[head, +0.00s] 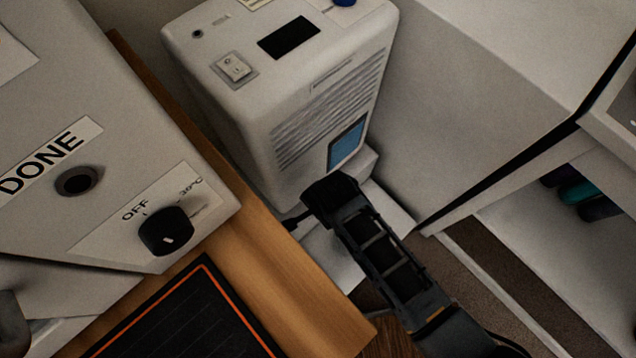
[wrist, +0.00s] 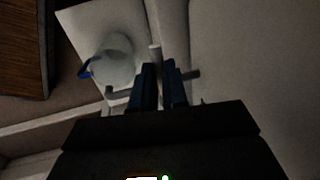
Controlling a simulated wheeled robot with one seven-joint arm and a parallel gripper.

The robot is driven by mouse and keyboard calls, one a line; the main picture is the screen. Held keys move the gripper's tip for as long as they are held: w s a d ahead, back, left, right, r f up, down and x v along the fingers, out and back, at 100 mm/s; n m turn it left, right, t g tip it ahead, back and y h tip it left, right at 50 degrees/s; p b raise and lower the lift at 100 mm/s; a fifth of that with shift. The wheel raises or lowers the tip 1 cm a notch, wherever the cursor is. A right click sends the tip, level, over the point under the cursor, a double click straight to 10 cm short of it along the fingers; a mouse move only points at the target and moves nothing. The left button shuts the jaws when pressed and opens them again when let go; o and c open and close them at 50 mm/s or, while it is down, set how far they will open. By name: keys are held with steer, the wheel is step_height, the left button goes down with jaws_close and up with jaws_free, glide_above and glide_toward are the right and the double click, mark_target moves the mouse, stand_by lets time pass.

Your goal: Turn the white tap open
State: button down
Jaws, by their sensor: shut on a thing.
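The white tap (wrist: 154,54) shows in the wrist view as a pale upright piece at the fingertips, with short grey bars out to either side. My gripper (wrist: 160,72) is shut on it, one blue-dark finger on each side. The fingers hide the tap's lower part, and its turn angle is hard to read in the dim picture. In the head view my wrist and arm stand before the lower front of the white vented machine (head: 300,120), and the tap is hidden there.
A pale rounded vessel with a blue handle (wrist: 112,60) stands left of the fingers on a white surface. A box with a black knob (head: 166,231) and a wooden bench edge (head: 290,295) lie left of my arm. A white cabinet (head: 470,90) is close on the right.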

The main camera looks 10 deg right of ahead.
steer(key=shift+d+r, duration=0.1)
steer(key=shift+s+d+n+g+y+p, duration=0.1)
steer(key=shift+d+n+g+p, duration=0.7)
steer(key=shift+n, duration=2.2)
steer(key=shift+s+d+n+g+y+p, duration=0.15)
steer(key=shift+d+n+p, duration=1.2)
steer(key=shift+n, duration=1.65)
steer(key=shift+d+n+g+y+p, duration=0.1)
steer(key=shift+d+n+g+p, duration=0.75)
steer(key=shift+n, duration=2.15)
steer(key=shift+d+t, duration=0.3)
steer(key=shift+d, duration=0.15)
steer(key=c, duration=1.1)
jaws_free()
steer(key=shift+c, duration=0.2)
step_height(320, 180, up, 8)
steer(key=d+p, duration=0.1)
steer(key=shift+w+d+f, duration=0.15)
steer(key=shift+w+f, duration=0.1)
steer(key=shift+w, duration=0.2)
